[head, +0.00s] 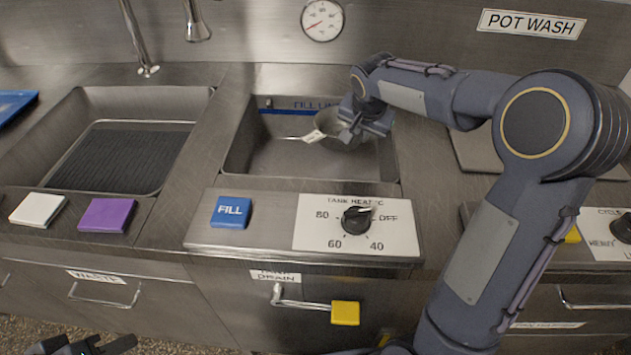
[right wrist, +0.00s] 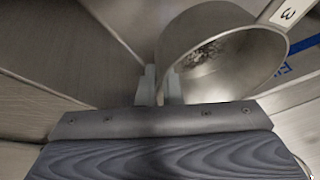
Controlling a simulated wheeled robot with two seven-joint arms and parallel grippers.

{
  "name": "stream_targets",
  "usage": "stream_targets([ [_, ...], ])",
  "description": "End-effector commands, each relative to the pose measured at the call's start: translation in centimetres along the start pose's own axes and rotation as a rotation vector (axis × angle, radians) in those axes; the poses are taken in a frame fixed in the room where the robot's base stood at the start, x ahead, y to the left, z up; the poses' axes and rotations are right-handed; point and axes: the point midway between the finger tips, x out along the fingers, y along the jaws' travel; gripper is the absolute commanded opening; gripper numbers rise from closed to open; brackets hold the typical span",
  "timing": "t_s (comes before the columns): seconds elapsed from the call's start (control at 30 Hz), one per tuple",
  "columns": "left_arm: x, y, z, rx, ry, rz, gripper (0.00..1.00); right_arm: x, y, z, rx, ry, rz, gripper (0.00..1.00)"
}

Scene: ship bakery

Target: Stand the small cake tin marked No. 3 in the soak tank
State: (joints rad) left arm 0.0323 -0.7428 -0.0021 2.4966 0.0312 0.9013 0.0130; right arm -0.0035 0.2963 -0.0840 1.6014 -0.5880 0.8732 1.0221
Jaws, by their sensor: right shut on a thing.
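The small cake tin (head: 325,131) is a round metal tin with a white tag; the tag reads 3 in the right wrist view (right wrist: 283,14). My right gripper (head: 365,128) is shut on the tin's wall, and both fingers show at its rim in the right wrist view (right wrist: 160,88). The tin is tilted, its open mouth towards the wrist camera. It is within the outline of the soak tank (head: 290,160), near the back right; whether it touches the tank floor I cannot tell. Part of my left gripper (head: 95,346) shows at the bottom left of the head view.
A blue FILL button (head: 231,212) and a heating dial (head: 357,219) sit on the tank's front panel. A sink with a dark ribbed mat (head: 120,158) lies to the left. White (head: 38,210) and purple (head: 107,215) pads lie before it. A yellow-ended drain lever (head: 345,313) sticks out below.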

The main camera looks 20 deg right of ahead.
Motion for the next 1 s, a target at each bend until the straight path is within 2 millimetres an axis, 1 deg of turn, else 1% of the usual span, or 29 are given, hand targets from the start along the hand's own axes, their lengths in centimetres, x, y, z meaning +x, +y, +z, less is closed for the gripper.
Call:
stream_targets([
  [0.03, 0.4, -0.2, 0.2, 0.000, 0.000, 0.000, 0.36, 0.8, 0.1, 0.3, 0.000, 0.000, 0.000, 0.00],
  [0.2, 0.7, -0.3, 0.4, 0.000, 0.000, 0.000, 0.36, 3.3, 0.6, 1.4, -0.001, -0.003, 0.002, 0.00],
  [0.3, 0.8, -0.4, 0.4, 0.000, 0.000, 0.000, 0.36, 4.5, 0.8, 1.8, 0.000, -0.002, 0.002, 0.00],
  [0.47, 1.0, -0.5, 0.5, 0.000, 0.000, 0.000, 0.36, 5.9, 1.1, 2.4, 0.000, -0.003, 0.003, 0.00],
  [0.6, 1.3, -0.6, 0.7, 0.000, 0.000, 0.000, 0.36, 8.1, 1.5, 3.4, -0.001, -0.003, 0.002, 0.00],
  [0.7, 1.4, -0.7, 0.7, 0.000, 0.000, 0.000, 0.36, 9.2, 1.7, 3.8, 0.000, -0.002, 0.002, 0.00],
  [0.8, 1.4, -0.7, 0.7, 0.000, 0.000, 0.000, 0.36, 9.6, 1.8, 3.9, 0.000, -0.001, 0.000, 0.00],
  [1.0, 1.4, -0.7, 0.7, 0.000, 0.000, 0.000, 0.36, 9.5, 1.8, 3.9, 0.000, 0.000, -0.001, 0.00],
])
